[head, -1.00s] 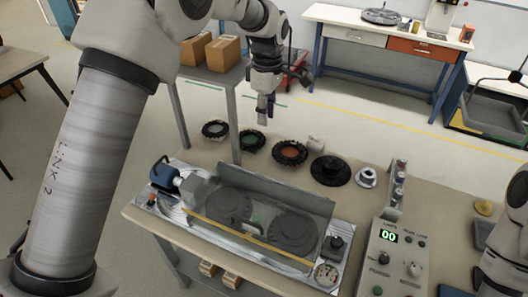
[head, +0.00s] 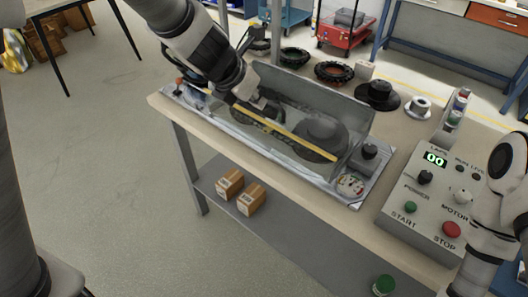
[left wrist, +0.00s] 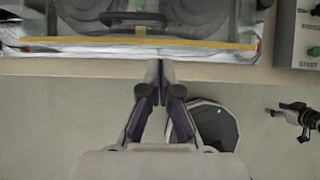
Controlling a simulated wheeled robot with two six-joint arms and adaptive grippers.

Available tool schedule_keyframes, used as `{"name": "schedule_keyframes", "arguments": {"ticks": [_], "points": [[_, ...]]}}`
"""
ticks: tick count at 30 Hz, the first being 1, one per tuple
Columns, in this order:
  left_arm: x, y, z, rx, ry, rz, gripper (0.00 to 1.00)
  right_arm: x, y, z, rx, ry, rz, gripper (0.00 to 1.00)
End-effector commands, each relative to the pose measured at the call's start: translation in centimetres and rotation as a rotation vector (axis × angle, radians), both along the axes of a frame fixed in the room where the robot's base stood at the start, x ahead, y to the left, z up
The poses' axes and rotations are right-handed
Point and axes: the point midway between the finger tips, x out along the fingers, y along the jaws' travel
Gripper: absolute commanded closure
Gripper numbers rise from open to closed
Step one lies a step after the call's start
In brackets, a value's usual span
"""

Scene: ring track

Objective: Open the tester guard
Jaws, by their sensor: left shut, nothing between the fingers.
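The tester guard is a clear cover with a yellow strip (head: 285,131) along its front edge. It lies down over two dark round wheels on the tester (head: 348,186), and its clear back panel (head: 320,88) stands up. The yellow strip also crosses the top of the left wrist view (left wrist: 140,44). My left gripper (head: 264,104) appears over the left part of the guard in the head view. In the left wrist view its fingers (left wrist: 160,72) are shut and empty, just below the strip in the picture; contact cannot be told. A dark jointed part at the right there may be my right gripper (left wrist: 297,117).
A control box (head: 430,205) with a "00" display and START and STOP buttons stands right of the tester. Dark rings (head: 334,71) and a black hub (head: 378,95) sit behind it. Two cartons (head: 250,199) lie on the lower shelf.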

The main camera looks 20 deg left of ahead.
Motion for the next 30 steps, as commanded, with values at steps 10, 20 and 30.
{"name": "schedule_keyframes", "arguments": {"ticks": [10, 20, 30], "points": [[1.8, -0.6, -2.7, 0.001, -0.022, -0.003, 1.00, 0.1, 0.0, -2.7, 0.000, -0.003, 0.000, 0.34], [5.3, -1.9, -7.3, 0.001, -0.022, -0.004, 1.00, 0.1, 0.0, -4.8, 0.000, -0.002, 0.000, 0.34], [5.9, -2.1, -7.9, 0.001, -0.023, -0.005, 1.00, 0.1, 0.0, -4.9, 0.000, -0.002, 0.000, 0.34]]}}
